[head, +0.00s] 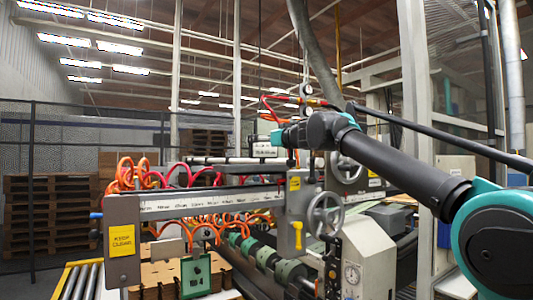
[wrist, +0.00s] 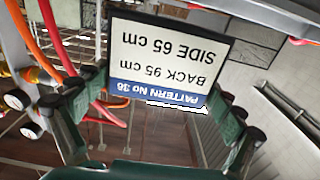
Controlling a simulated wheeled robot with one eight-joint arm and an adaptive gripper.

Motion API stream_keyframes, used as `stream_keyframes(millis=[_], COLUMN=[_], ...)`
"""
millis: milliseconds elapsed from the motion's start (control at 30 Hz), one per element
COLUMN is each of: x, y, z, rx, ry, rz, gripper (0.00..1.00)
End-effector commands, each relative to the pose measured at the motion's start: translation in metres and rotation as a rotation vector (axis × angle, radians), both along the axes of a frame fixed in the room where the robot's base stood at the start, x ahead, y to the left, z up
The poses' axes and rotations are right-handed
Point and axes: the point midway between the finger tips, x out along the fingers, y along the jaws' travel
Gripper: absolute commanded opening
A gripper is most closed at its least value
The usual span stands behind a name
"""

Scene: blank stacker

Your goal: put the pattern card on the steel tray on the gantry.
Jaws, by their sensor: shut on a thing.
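The pattern card (wrist: 165,60) is a white card with a blue strip and a dark edge, reading "PATTERN No 36, BACK 95 cm, SIDE 65 cm". It appears upside down in the wrist view. My gripper (wrist: 150,98) is shut on it, with green fingers at its two sides. In the head view the card (head: 265,150) shows small beside my gripper (head: 280,140), above the gantry (head: 205,204). I cannot make out the steel tray for certain in either view.
Orange and red hoses (head: 140,172) rise along the gantry. A handwheel (head: 325,214), a yellow "KEEP CLEAR" sign (head: 122,241) and a green "No 4" plate (head: 195,278) are on or near the machine. A dark mesh fence and stacked pallets (head: 30,215) stand behind.

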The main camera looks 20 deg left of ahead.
Motion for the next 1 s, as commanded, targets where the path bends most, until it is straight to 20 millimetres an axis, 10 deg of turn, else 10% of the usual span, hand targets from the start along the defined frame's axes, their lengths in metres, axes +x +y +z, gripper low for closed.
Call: stream_keyframes(millis=[700, 733, 1000], x=[0.006, 0.006, 0.006], y=[0.007, 0.007, 0.007], z=[-0.041, -0.041, -0.041], rx=[0.0, 0.0, 0.0], ry=[0.0, 0.0, 0.0], rz=[0.007, 0.007, 0.007], gripper=[0.56, 0.96, 1.0])
